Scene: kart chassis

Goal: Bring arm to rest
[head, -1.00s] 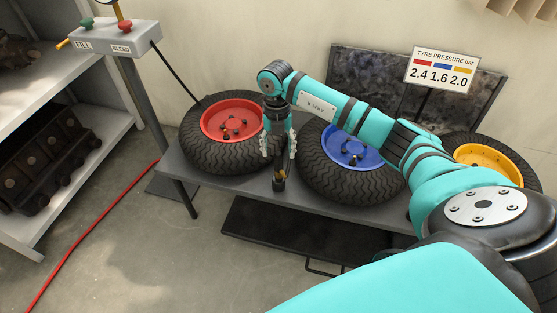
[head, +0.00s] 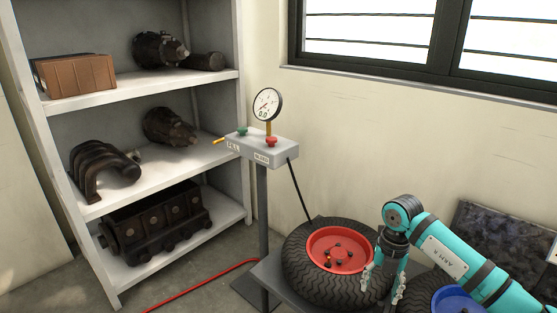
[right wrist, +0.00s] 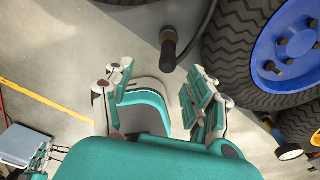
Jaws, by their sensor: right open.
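My right gripper (head: 382,288) is in front of the red-rimmed tyre at the lower right of the head view, fingers pointing down. In the right wrist view its fingers (right wrist: 165,95) are spread, with nothing between them. A black cylindrical hose end (right wrist: 168,42) lies beyond the fingertips, apart from them. Teal and white finger-like parts at the lower left of the right wrist view (right wrist: 40,158) look like my left gripper; their opening is unclear. My left gripper is outside the head view.
A shelf (head: 150,172) with engine parts is further left. A red hose (head: 200,284) crosses the floor.

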